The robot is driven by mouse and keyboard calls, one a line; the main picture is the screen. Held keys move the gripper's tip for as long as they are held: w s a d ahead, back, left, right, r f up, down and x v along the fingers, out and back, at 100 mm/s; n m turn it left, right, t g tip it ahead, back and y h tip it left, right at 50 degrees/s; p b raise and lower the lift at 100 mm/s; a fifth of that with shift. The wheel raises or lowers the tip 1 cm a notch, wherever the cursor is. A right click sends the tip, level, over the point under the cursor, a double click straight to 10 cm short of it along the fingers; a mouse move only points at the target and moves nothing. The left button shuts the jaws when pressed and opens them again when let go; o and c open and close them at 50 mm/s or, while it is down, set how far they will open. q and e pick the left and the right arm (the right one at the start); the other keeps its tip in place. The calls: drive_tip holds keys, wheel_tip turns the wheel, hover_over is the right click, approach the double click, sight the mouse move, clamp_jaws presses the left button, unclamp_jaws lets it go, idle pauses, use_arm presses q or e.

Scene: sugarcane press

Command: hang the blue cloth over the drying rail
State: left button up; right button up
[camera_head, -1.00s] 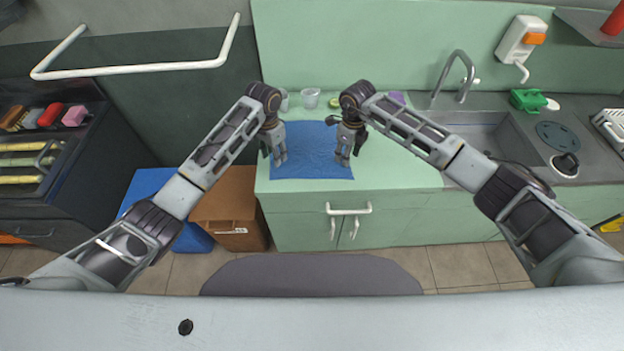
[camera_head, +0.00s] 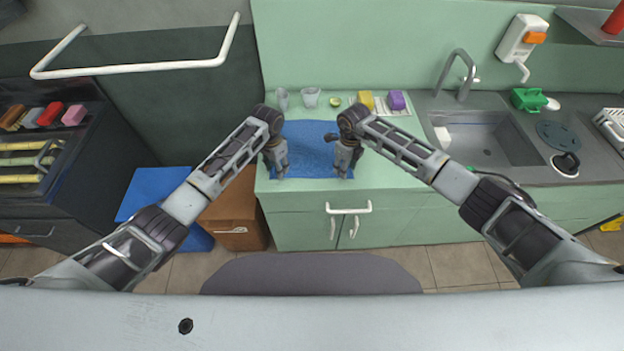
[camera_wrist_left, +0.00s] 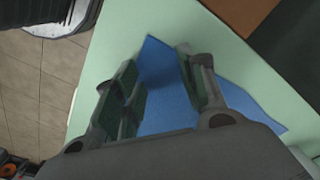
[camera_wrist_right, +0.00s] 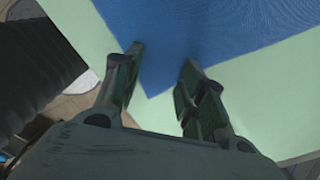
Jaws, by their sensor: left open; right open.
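The blue cloth (camera_head: 308,150) lies flat on the green counter. My left gripper (camera_head: 279,174) is open over its near left corner; in the left wrist view the open fingers (camera_wrist_left: 160,75) straddle a corner of the cloth (camera_wrist_left: 165,105). My right gripper (camera_head: 344,174) is open at the near right corner; in the right wrist view its fingers (camera_wrist_right: 158,70) stand on either side of the cloth's corner (camera_wrist_right: 155,85). Whether the fingertips touch the cloth I cannot tell. The white drying rail (camera_head: 135,70) is on the dark wall at the upper left, empty.
Cups (camera_head: 310,97), a yellow block (camera_head: 366,98) and a purple item (camera_head: 396,100) stand behind the cloth. A sink with a faucet (camera_head: 458,75) is to the right. A brown box (camera_head: 232,215) and a blue bin (camera_head: 150,190) stand left of the counter (camera_head: 400,165).

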use_arm(q)
drive_tip(key=shift+f, duration=0.35)
use_arm(e)
drive_tip(key=shift+f, duration=0.4)
use_arm(q)
drive_tip(key=shift+c, duration=0.3)
use_arm(e)
drive_tip(key=shift+c, duration=0.3)
use_arm(q)
drive_tip(key=c, duration=0.6)
use_arm(e)
drive_tip(key=shift+s, duration=0.1)
drive_tip(key=c, duration=0.6)
use_arm(q)
drive_tip(key=shift+c, duration=1.2)
use_arm(e)
drive_tip(key=shift+c, duration=1.2)
use_arm(q)
drive_tip(key=shift+f, duration=0.1)
clamp_jaws()
use_arm(e)
drive_tip(key=shift+f, duration=0.1)
clamp_jaws()
use_arm(q)
drive_tip(key=shift+s, duration=0.1)
use_arm(e)
drive_tip(key=shift+d, duration=0.1)
